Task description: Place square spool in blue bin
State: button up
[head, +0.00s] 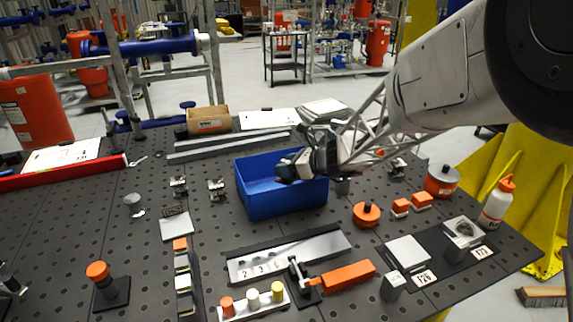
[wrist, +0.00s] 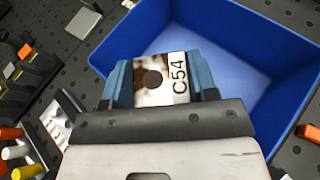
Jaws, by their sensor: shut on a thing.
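The blue bin (head: 285,204) stands open on the dark perforated table near the middle of the head view. It also fills the upper right of the wrist view (wrist: 272,38), and its visible floor is bare. My gripper (head: 291,166) is over the bin in the head view. In the wrist view my gripper (wrist: 160,82) is shut on the square spool (wrist: 153,90), a metallic block with a dark round hole and a white "C54" label. The spool overlaps the bin's near left part in that view; its height above the bin is unclear.
A metal plate (head: 290,257) and an orange-handled clamp (head: 345,276) lie in front of the bin. A round orange part (head: 366,214) sits to its right. A row of small blocks (head: 183,282) and colored pegs (head: 252,300) stand front left. A cardboard box (head: 208,120) is behind.

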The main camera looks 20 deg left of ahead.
jog(key=o, duration=1.1)
jog(key=shift+r, duration=0.15)
jog(key=shift+r, duration=0.5)
jog(key=v, duration=1.2)
